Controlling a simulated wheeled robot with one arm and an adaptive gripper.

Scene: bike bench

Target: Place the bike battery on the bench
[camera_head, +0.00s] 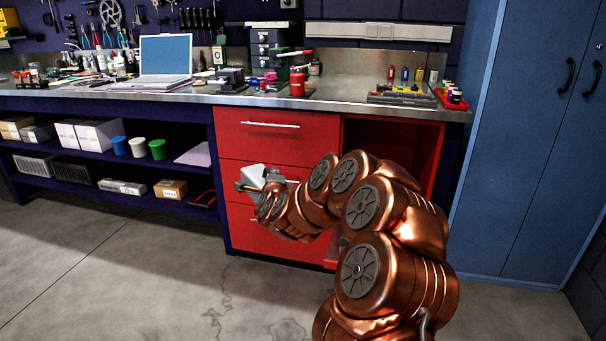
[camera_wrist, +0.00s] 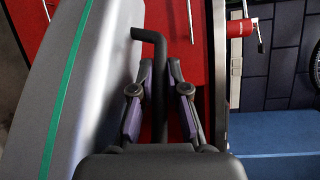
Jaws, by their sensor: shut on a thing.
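The bike battery, a silver-grey rounded body, shows in the head view (camera_head: 251,175) in front of the red drawers. In the wrist view the battery (camera_wrist: 95,75) fills the left side, with a green stripe along it and a dark bent handle (camera_wrist: 153,45). My gripper (camera_wrist: 159,68) has its two fingers on either side of this handle and is shut on it.
A laptop (camera_head: 165,60) and small items crowd the top's left. A red vise (camera_head: 297,80) stands mid-bench. A tool tray (camera_head: 400,95) and a red tray (camera_head: 451,100) sit at right. Bare metal lies between vise and tool tray. A blue cabinet (camera_head: 520,150) stands right.

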